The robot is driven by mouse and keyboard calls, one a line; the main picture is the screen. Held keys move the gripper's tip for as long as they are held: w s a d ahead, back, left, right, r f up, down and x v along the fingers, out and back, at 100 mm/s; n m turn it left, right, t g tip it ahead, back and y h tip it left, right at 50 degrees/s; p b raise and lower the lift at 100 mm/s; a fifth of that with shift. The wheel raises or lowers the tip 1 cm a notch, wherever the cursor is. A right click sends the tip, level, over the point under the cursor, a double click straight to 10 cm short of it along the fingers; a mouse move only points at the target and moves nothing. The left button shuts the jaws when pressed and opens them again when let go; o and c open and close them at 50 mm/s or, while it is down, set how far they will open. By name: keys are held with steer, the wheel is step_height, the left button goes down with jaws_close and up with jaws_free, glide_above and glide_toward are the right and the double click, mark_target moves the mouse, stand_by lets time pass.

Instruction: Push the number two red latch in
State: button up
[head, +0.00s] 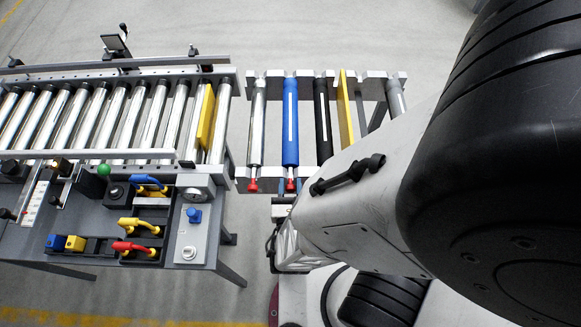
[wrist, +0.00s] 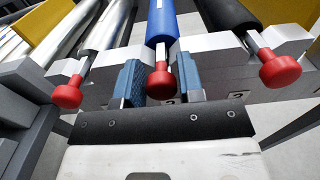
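The number two red latch is a round knob on a metal rod in line with the blue roller (head: 290,145). It shows in the wrist view (wrist: 161,85) and the head view (head: 291,186); a partly covered "2" label sits beside it. My gripper (wrist: 160,70) is open, its two blue-padded fingers on either side of this knob, with a visible gap on both sides. Another red latch (wrist: 67,93) is left of the fingers, and a third red latch (wrist: 280,69) is right of them; my arm hides the third in the head view.
The white end blocks (wrist: 218,56) of the roller frame lie close to my fingers. A silver roller (head: 257,125) and a black roller (head: 322,120) flank the blue one. A conveyor bench (head: 120,75) with hooks and control boxes stands at left. Grey floor is open beyond.

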steer(key=shift+o, duration=1.4)
steer(key=shift+s, duration=0.35)
steer(key=s, duration=0.7)
steer(key=shift+s, duration=0.1)
stand_by(0.8)
